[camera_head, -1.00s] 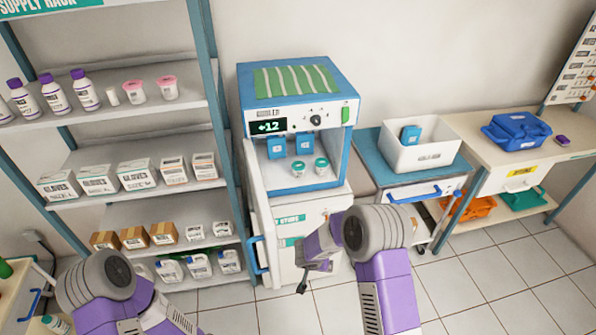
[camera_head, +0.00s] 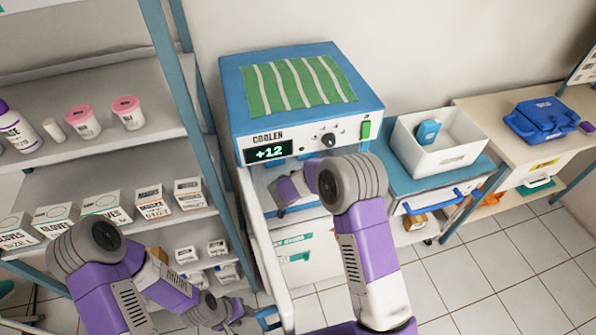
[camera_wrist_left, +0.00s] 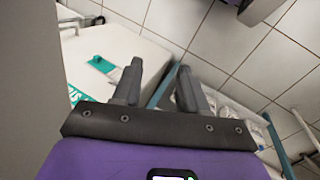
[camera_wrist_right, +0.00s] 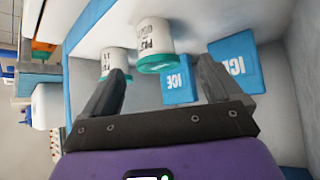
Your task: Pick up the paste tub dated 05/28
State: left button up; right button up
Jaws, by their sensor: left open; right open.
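Two white paste tubs with teal lids, the nearer one (camera_wrist_right: 155,42) and the other (camera_wrist_right: 115,62), stand in the open cooler (camera_head: 310,120); the right wrist view shows them upside down. Their printed labels are too small and cut off to read a date. My right gripper (camera_wrist_right: 163,72) is open and empty at the cooler opening, with the nearer tub showing between its fingers, apparently ahead of them. In the head view, my right arm and the cooler top hide the tubs. My left gripper (camera_wrist_left: 160,70) is open and empty, low before the shelves (camera_head: 228,316).
Blue ice packs (camera_wrist_right: 234,66) stand beside the tubs. The open cooler door (camera_head: 262,240) is left of my right arm. A white bin (camera_head: 445,158) with a blue item stands right of the cooler. A supply rack (camera_head: 175,100) is at left.

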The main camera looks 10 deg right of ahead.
jog(key=shift+p+x, duration=0.65)
jog(key=shift+x, duration=2.95)
jog(key=shift+s+d, duration=0.1)
jog(key=shift+d, duration=0.05)
jog(key=c, duration=1.1)
